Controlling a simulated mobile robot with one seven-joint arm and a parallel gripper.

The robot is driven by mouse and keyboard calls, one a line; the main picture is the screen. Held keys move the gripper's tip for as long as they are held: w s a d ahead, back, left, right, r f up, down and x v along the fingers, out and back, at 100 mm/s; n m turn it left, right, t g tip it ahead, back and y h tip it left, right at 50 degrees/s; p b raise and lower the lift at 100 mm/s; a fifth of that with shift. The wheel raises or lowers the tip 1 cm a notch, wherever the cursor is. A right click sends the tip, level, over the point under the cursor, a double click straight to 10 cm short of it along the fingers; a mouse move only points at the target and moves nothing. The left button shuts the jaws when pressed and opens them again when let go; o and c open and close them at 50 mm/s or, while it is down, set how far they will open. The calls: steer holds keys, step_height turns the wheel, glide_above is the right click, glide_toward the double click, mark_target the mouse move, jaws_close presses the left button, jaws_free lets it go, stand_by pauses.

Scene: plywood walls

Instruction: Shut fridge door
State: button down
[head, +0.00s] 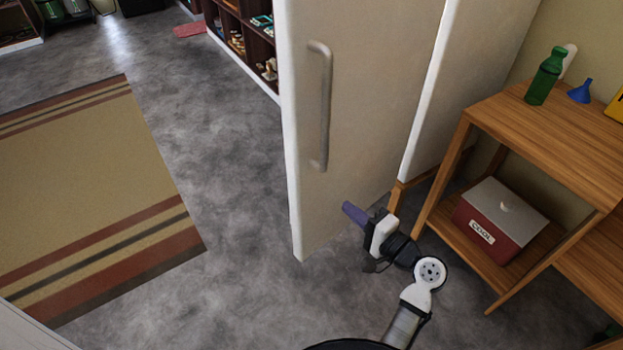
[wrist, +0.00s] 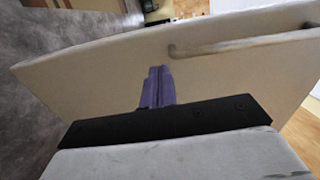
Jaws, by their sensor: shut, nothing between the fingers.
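The fridge door (head: 350,100) stands open as a tall cream panel, with a vertical bar handle (head: 322,105) on the face toward me. The fridge body (head: 455,80) is behind it at the right. My gripper (head: 353,212) is low, in front of the lower part of the door, with its purple fingers shut and empty. In the wrist view the shut fingers (wrist: 158,86) point at the door face (wrist: 110,75), with the handle (wrist: 245,42) up and to the right. I cannot tell whether the fingertips touch the door.
A wooden shelf (head: 545,125) at the right holds a green bottle (head: 545,76), a blue funnel (head: 580,91) and a red cooler (head: 492,225). A striped rug (head: 85,190) lies at the left. Bare grey floor (head: 225,130) lies between rug and door.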

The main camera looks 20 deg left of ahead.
steer(key=p, duration=0.3)
glide_toward(302, 173)
steer(key=x, duration=0.5)
steer(key=shift+w+a+r, duration=0.1)
steer(key=shift+w+a, duration=0.1)
steer(key=shift+a, duration=0.15)
steer(key=shift+w+a, duration=0.3)
steer(key=shift+a, duration=0.15)
